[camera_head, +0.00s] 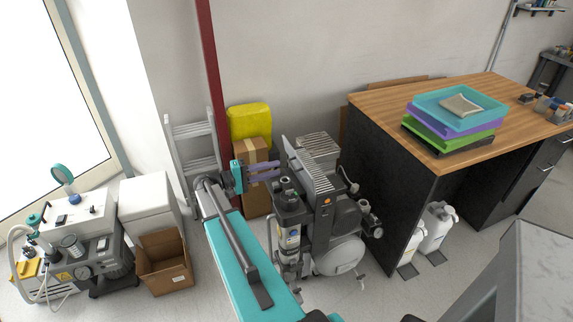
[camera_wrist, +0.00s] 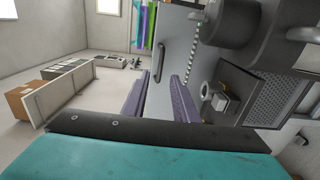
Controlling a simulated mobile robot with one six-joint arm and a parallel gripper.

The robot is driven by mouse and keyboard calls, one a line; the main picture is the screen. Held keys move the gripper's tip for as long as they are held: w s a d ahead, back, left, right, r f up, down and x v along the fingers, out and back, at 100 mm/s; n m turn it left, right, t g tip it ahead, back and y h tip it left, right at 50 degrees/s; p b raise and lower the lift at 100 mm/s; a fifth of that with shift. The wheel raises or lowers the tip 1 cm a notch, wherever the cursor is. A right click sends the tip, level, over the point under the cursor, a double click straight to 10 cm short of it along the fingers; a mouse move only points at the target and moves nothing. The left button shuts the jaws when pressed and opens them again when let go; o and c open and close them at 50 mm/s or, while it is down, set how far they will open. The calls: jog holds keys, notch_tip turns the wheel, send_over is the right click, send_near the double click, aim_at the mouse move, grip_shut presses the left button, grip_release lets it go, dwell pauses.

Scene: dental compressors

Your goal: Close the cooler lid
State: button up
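A dark compressor unit (camera_head: 335,222) stands on the floor in the middle of the head view. A grey finned panel (camera_head: 311,168), which looks like the raised cooler lid, stands steeply tilted on its top. A second ribbed grey part (camera_head: 317,143) lies flatter behind it. My gripper (camera_head: 279,171) has purple fingers and points right, just left of the panel and apparently apart from it. Dark machine parts (camera_wrist: 226,22) fill the right of that view. I cannot tell the exact gap to the panel.
A wooden-topped desk (camera_head: 385,95) with stacked trays (camera_head: 440,141) stands right of the compressor. A cardboard box (camera_head: 254,152) and yellow container (camera_head: 249,122) stand behind my gripper. A ladder (camera_head: 193,150), white box (camera_head: 148,200) and open carton (camera_head: 166,268) are left.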

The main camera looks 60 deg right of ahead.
jog(key=p+x, duration=0.1)
jog(key=x, duration=0.5)
jog(key=shift+a, duration=0.1)
grip_shut()
dwell(1.3)
jog(key=shift+s, duration=0.1)
